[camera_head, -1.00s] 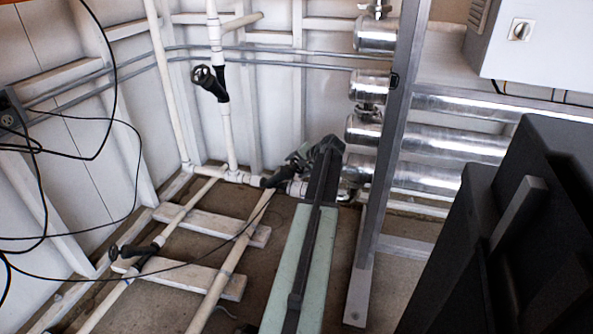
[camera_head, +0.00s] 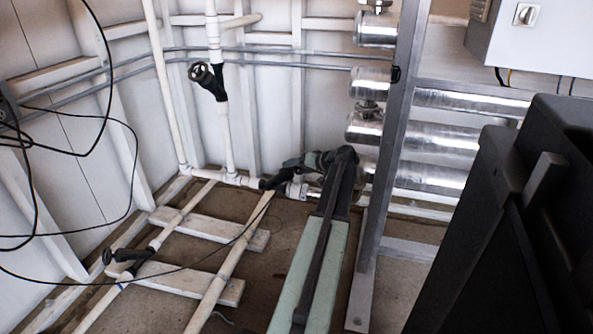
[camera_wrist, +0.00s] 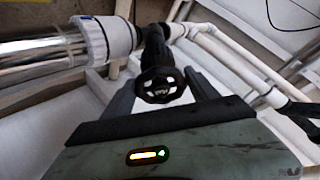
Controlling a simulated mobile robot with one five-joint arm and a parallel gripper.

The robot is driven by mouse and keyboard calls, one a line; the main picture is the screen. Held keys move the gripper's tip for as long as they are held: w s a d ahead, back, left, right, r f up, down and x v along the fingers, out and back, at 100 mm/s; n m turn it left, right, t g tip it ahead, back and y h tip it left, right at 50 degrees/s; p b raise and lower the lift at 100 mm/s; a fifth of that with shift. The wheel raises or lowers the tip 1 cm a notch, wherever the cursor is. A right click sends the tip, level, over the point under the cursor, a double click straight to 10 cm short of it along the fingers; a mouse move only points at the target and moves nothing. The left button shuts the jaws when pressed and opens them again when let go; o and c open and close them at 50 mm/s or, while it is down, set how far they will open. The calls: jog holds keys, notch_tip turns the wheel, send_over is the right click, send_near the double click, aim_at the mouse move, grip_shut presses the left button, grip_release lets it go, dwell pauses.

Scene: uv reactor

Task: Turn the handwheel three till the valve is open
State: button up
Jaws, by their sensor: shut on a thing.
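A black handwheel (camera_wrist: 160,84) on a dark valve body (camera_wrist: 155,48) sits between the two fingers of my gripper (camera_wrist: 160,80) in the wrist view. The fingers are shut on its rim. A mark on the wheel is too small to read. In the head view, my arm reaches to the low pipe at the back, where the dark valve body (camera_head: 273,182) shows just left of my gripper (camera_head: 302,165). The wheel itself is hidden there by my gripper and arm.
Another black valve with a handwheel (camera_head: 207,78) is on the upright pipe, and one (camera_head: 128,256) is on the floor pipe at left. A metal post (camera_head: 385,170) and steel cylinders (camera_head: 430,135) stand close right of my arm. Black cables (camera_head: 130,150) hang at left.

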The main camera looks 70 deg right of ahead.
jog(key=shift+n, duration=0.3)
jog(key=o, duration=1.3)
